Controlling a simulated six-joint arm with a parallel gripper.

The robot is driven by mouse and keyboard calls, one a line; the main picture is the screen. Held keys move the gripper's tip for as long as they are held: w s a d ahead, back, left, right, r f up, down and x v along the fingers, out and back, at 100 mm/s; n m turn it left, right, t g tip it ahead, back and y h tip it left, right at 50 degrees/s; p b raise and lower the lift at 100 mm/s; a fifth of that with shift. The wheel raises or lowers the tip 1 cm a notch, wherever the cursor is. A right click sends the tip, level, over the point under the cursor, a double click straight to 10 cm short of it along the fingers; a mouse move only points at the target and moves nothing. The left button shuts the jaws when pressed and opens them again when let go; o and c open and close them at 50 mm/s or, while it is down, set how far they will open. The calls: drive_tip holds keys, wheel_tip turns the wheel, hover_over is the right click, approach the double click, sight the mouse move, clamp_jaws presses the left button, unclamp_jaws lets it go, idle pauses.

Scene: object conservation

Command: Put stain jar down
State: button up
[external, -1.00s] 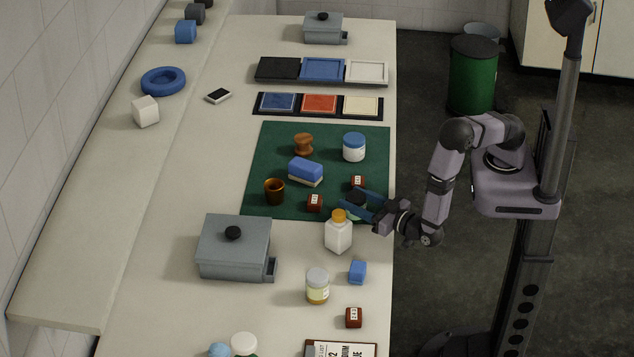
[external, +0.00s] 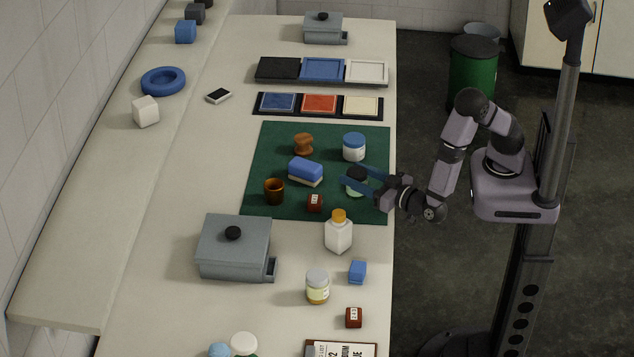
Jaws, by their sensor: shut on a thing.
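A small jar with a dark lid and a pale green body (external: 356,186) is between the fingers of my gripper (external: 356,178), at the right part of the green mat (external: 262,150). I take it to be the stain jar, but its label cannot be read. My gripper is shut on it and reaches in from the right. I cannot tell whether the jar touches the mat or hangs just above it.
A white bottle with an orange cap (external: 338,236) stands just in front of the mat.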

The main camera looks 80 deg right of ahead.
drive_tip(key=shift+r, duration=0.7)
drive_tip(key=s+d+r+m+g+h+p, duration=0.15)
drive_tip(key=d+m+g+h, duration=0.3)
drive_tip(key=d, duration=2.05)
drive_tip(key=shift+w+a+f+n+t+y, duration=0.6)
drive_tip(key=shift+w+a+n+t+y, duration=0.15)
drive_tip(key=shift+a+n+t+y, duration=1.6)
drive_tip(key=shift+m+h, duration=0.3)
drive_tip(key=shift+a+f+p, duration=0.15)
drive_tip(key=shift+f+p, duration=0.4)
drive_tip(key=shift+f, duration=4.45)
